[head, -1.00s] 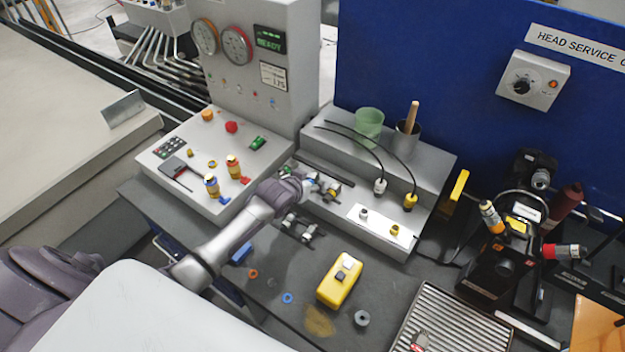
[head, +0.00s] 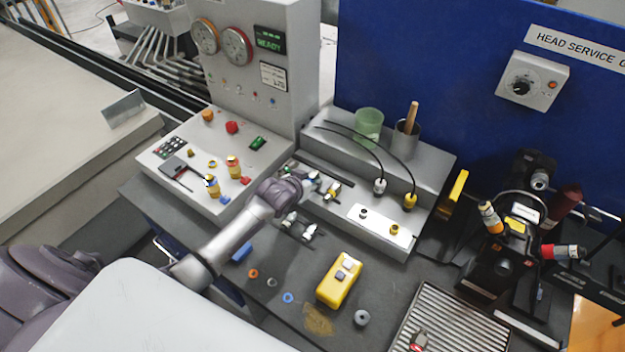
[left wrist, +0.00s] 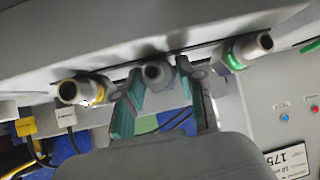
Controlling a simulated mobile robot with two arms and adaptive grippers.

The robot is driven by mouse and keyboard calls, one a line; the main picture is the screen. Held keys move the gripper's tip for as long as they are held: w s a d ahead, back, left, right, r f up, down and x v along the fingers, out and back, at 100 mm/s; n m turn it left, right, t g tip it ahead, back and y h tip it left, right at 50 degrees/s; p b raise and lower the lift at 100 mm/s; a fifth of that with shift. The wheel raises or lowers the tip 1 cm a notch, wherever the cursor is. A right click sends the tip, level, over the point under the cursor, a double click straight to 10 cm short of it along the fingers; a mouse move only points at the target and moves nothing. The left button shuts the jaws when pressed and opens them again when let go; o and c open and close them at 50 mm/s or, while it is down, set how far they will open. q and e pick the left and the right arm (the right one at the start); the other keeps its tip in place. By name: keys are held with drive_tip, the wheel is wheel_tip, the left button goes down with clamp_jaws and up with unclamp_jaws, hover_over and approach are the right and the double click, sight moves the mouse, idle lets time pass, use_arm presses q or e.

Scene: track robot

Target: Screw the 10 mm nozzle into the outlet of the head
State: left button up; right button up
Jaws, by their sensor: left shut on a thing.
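My left gripper (head: 318,184) reaches the front of the grey stepped bench unit. In the left wrist view its teal fingers (left wrist: 157,88) are shut on a plain grey nozzle (left wrist: 155,73), the middle one of a row under a grey ledge. A yellow-ringed nozzle (left wrist: 76,92) is left of it and a green-ringed nozzle (left wrist: 248,50) right of it, both apart from the fingers. The nozzle's far end is hidden, so I cannot tell whether it is seated. A dark assembly (head: 505,258) at the right of the head view may be the head; its outlet is not clear. My right gripper is out of view.
The grey stepped unit (head: 400,190) holds a green cup (head: 368,124), a dark cup (head: 404,138) and two cabled plugs. A yellow box (head: 340,279), a grey ring (head: 361,317) and small coloured rings lie on the dark bench. A ribbed tray (head: 455,325) stands at front right.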

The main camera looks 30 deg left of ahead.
use_arm(q)
wheel_tip(320, 180, up, 2)
drive_tip(key=shift+r+p, duration=0.2)
drive_tip(key=shift+p, duration=0.85)
wheel_tip(320, 180, up, 3)
drive_tip(key=shift+f+p, duration=0.2)
drive_tip(key=shift+p, duration=0.8)
drive_tip(key=shift+r, duration=1)
drive_tip(key=shift+d, duration=0.1)
